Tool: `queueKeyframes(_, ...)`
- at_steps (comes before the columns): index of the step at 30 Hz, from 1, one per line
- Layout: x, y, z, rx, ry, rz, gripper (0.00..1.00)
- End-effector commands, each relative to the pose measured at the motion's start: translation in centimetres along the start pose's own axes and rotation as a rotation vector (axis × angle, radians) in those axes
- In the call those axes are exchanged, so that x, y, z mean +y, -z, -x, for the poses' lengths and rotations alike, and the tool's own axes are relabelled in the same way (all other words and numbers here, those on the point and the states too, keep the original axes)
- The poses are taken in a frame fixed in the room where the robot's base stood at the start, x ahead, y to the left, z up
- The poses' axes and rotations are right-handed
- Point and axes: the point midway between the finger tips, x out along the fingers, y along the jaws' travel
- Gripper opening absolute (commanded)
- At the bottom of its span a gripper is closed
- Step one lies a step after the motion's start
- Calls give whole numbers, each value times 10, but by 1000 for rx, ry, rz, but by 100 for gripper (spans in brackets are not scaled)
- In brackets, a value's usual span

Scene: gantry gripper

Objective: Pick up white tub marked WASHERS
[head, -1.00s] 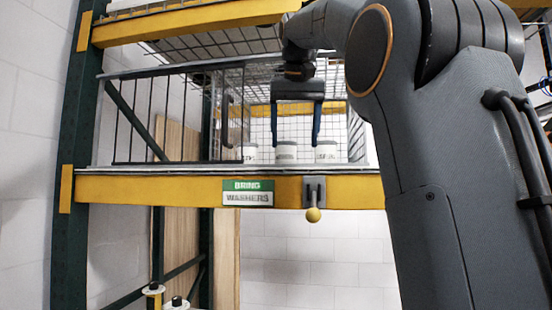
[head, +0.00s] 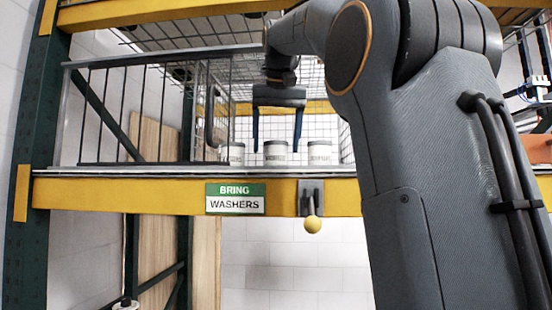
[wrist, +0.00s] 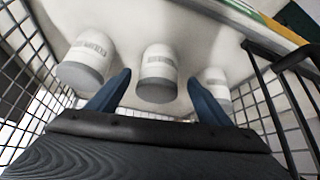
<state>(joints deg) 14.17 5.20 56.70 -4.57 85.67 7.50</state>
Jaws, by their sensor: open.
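Three white tubs with grey lids stand in a row on the shelf. The middle tub (head: 275,155) has a small label that seems to read WASHERS; it also shows in the wrist view (wrist: 157,72). The left tub (head: 236,154) is partly behind the bars, and its label is unclear. The right tub (head: 319,155) has a label too small to read. My gripper (head: 277,143) is open and empty, its blue fingers pointing down on either side of the middle tub's position. In the wrist view its fingers (wrist: 158,88) are spread, with the middle tub between and beyond them.
Wire mesh encloses the bay, and a barred gate (head: 140,115) covers its left part. The yellow beam (head: 110,192) runs along the front, with a BRING WASHERS sign (head: 235,198) and a yellow-knobbed lever (head: 312,222). Another beam (head: 150,10) crosses above.

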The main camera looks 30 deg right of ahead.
Motion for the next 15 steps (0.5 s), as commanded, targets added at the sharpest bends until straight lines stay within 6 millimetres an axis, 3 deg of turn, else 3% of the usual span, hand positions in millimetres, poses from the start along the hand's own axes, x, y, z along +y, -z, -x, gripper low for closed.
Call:
queueKeyframes(7, 3, -4, -30, -2, -2, -2, 73)
queueKeyframes(15, 3, -4, -37, 0, -2, -2, 73)
